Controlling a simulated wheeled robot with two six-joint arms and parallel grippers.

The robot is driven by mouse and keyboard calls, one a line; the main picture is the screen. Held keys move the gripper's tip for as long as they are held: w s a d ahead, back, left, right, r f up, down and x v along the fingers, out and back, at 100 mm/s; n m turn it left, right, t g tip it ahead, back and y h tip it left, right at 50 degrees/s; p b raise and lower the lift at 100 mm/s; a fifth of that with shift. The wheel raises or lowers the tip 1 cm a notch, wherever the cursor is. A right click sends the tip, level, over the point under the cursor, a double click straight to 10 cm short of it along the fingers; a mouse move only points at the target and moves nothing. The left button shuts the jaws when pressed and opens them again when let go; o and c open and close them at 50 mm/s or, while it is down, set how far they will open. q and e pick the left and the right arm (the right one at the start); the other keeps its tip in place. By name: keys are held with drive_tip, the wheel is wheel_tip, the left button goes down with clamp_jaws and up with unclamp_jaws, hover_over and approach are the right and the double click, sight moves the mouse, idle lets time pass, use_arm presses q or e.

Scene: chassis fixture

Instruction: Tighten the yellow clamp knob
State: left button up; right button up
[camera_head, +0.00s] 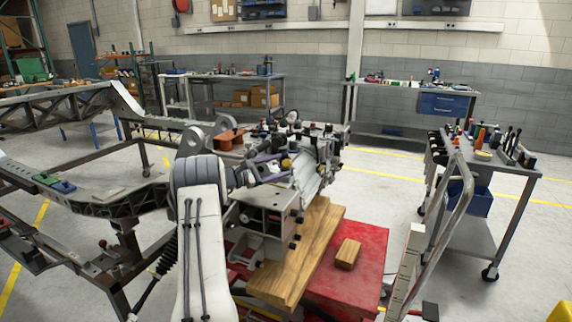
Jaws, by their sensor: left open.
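A small yellow knob (286,163) shows on the crowded metal fixture (270,215) near the middle of the view. My left arm reaches up from the bottom, and its wrist bends right toward the fixture. My left gripper (276,167) is open, with its fingertips close to the yellow knob. At this size I cannot tell whether the fingers touch the knob or stand around it. The knob's lower part and its thread are hidden. My right gripper is not in view.
The fixture stands by a wooden beam (312,250) and a red platform (372,250) bearing a wood block (348,253). A dark metal chassis frame (100,205) fills the left. A tool cart (500,175) stands right. Open floor lies behind.

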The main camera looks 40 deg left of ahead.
sight(284, 163)
use_arm(q)
drive_tip(key=shift+x, duration=1.65)
drive_tip(key=shift+c, duration=0.3)
clamp_jaws()
drive_tip(key=shift+m+g+h, duration=0.5)
drive_tip(key=shift+m, duration=0.3)
drive_tip(key=shift+m+g+h+p, duration=0.45)
drive_tip(key=shift+m+g, duration=0.35)
drive_tip(key=shift+m, duration=0.3)
drive_tip(key=shift+o, duration=0.3)
unclamp_jaws()
